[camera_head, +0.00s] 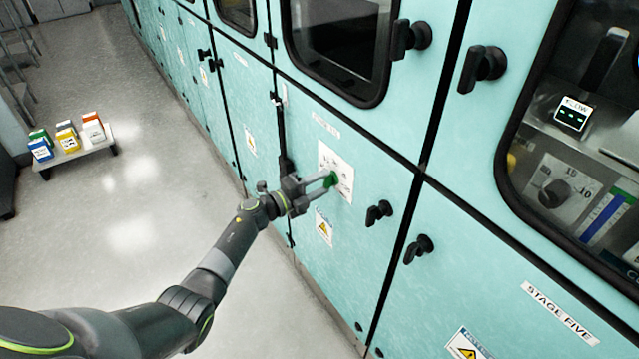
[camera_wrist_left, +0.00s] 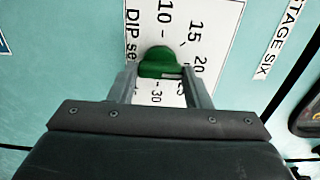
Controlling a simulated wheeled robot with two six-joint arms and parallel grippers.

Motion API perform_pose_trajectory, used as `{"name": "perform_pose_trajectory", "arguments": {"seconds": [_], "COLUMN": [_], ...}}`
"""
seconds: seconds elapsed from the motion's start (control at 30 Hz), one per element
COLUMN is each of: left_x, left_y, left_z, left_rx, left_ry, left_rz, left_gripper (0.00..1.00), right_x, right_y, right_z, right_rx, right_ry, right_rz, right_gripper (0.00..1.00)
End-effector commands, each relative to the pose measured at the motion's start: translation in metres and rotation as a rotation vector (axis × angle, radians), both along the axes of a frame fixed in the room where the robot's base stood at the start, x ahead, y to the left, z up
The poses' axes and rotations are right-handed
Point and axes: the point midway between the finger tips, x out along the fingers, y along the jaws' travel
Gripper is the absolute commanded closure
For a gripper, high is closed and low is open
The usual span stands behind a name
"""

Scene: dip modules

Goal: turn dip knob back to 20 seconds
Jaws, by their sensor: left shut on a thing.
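A green dip knob (camera_head: 331,179) sits on a white dial plate (camera_head: 340,164) on the teal cabinet door. My left gripper (camera_head: 327,182) reaches it from the left and is shut on it. In the left wrist view the knob (camera_wrist_left: 157,62) is between the two fingers (camera_wrist_left: 160,76). The plate (camera_wrist_left: 215,50) there carries 10, 15, 20 and 30 and part of the words "DIP se". The fingers hide part of the scale. I cannot tell which number the knob points at. My right gripper is not in view.
Black door handles (camera_head: 378,212) stick out right of the plate, with another (camera_head: 418,248) beyond the panel gap. A windowed panel is at the right, with a "STAGE FIVE" label (camera_head: 560,313) below. A low cart (camera_head: 75,153) with coloured boxes stands at the left. The floor (camera_head: 140,215) between is clear.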

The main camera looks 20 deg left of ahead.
Motion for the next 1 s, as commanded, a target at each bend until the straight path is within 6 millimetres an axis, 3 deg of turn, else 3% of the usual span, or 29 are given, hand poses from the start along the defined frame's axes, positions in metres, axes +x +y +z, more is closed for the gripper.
{"name": "perform_pose_trajectory", "arguments": {"seconds": [0.2,0.23,0.4,0.77,1.0], "left_x": [0.000,0.000,0.000,-0.004,-0.035], "left_y": [0.000,0.000,0.000,0.004,0.028], "left_z": [0.000,0.000,0.000,0.000,-0.002], "left_rx": [0.001,0.001,0.001,0.002,0.005], "left_ry": [-0.001,-0.001,-0.001,0.000,0.000], "left_rz": [0.001,0.001,0.001,0.001,0.002], "left_gripper": [0.79,0.54,0.34,0.34,0.34], "right_x": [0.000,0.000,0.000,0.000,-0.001], "right_y": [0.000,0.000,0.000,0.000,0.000], "right_z": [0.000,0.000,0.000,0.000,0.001], "right_rx": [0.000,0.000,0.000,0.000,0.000], "right_ry": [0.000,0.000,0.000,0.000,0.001], "right_rz": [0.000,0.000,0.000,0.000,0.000], "right_gripper": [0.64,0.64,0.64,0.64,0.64]}}
